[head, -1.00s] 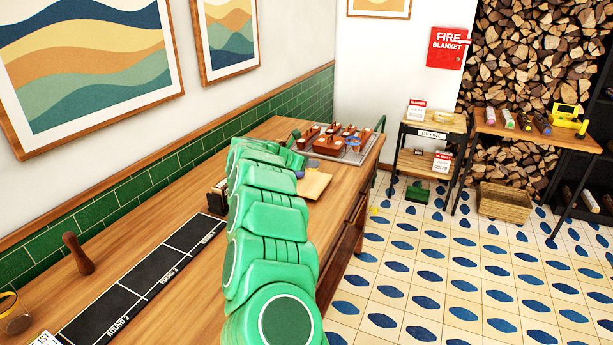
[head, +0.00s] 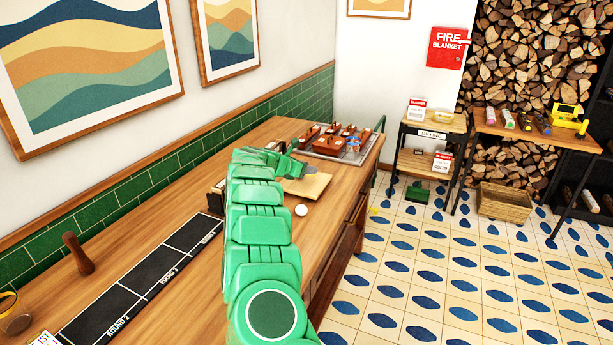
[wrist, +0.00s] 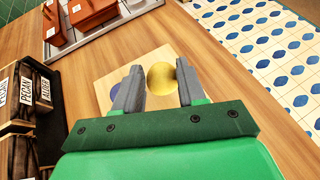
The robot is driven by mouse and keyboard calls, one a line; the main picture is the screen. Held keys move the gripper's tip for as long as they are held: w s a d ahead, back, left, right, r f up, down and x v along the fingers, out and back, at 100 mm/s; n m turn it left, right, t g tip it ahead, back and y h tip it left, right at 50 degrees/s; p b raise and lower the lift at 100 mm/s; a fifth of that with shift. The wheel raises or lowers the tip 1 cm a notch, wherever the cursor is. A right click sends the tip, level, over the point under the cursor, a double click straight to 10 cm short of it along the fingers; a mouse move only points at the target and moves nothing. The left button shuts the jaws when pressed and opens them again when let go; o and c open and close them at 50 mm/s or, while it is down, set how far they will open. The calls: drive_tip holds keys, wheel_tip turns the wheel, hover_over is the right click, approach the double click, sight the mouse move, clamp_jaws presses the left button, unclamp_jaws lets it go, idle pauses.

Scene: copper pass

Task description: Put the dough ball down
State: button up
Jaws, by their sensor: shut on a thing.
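The dough ball (wrist: 161,77) is round and yellowish and sits between the two grey fingers of my gripper (wrist: 160,84) in the wrist view. My gripper is shut on it, above a light wooden board (wrist: 105,70). In the head view my gripper (head: 300,170) is over the far part of the counter, at the board (head: 318,186). The held ball cannot be made out there.
A small white ball (head: 301,210) lies on the counter (head: 190,262) right of my arm. A metal tray (head: 350,155) with brown containers stands beyond the board. Labelled dark boxes (wrist: 28,95) stand at left.

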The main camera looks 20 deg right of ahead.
drive_tip(key=shift+f, duration=1.55)
drive_tip(key=o, duration=1.1)
drive_tip(key=shift+f, duration=0.1)
drive_tip(key=shift+v, duration=6.05)
